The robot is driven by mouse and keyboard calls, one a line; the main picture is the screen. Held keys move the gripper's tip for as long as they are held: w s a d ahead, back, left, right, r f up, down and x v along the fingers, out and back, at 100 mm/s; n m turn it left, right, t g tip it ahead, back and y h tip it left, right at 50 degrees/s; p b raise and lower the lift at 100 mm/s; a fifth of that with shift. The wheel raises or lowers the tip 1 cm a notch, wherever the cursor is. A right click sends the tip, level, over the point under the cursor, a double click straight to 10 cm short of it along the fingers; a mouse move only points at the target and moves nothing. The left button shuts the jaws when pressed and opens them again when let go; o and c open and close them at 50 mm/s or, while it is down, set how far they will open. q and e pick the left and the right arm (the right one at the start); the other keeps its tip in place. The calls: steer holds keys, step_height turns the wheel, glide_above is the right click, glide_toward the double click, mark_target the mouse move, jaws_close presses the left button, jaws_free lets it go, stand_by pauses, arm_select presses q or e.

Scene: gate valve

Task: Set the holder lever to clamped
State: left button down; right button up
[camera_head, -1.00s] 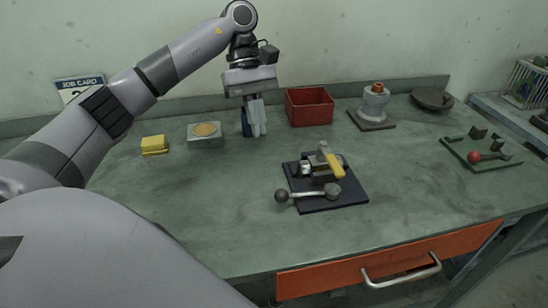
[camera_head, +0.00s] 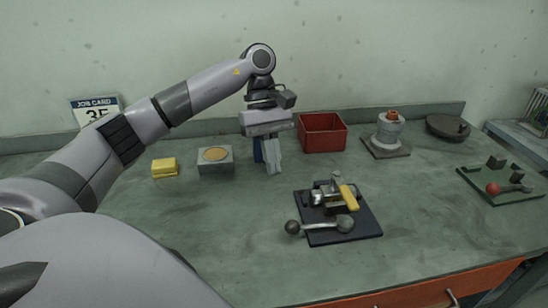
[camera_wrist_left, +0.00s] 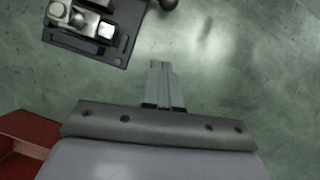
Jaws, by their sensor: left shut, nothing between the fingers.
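A dark square plate (camera_head: 365,226) carries a metal fixture (camera_head: 325,195) with a yellow-handled lever (camera_head: 348,197), and a bar with a black ball knob (camera_head: 292,227) along its front. I cannot tell for certain which of the two is the holder lever. The knob points left; the yellow handle slants toward the front right. My left gripper (camera_head: 273,170) is shut and empty, pointing down above the bench, left of and behind the plate, touching nothing. In the left wrist view its fingers (camera_wrist_left: 164,72) are together, and the plate (camera_wrist_left: 85,45) shows at the upper left. My right gripper is out of view.
A red box (camera_head: 323,134) stands behind the gripper. A grey block with a tan disc (camera_head: 215,160) and a yellow block (camera_head: 164,167) are to the left. At right are a grey valve-like part (camera_head: 388,130) and a green plate with a red-knobbed lever (camera_head: 510,190). The bench in front is clear.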

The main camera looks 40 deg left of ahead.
mark_target(320, 225)
arm_select(q)
steer(key=x, duration=0.6)
steer(key=shift+p, duration=0.4)
steer(key=d, duration=0.1)
steer(key=s+d+p, duration=0.1)
steer(key=shift+s+d, duration=0.25)
steer(key=shift+d, duration=0.1)
steer(key=shift+s+d+r+p, duration=0.1)
steer(key=shift+s+d+p, duration=0.2)
steer(key=shift+d, duration=0.2)
steer(key=shift+s+d, duration=0.1)
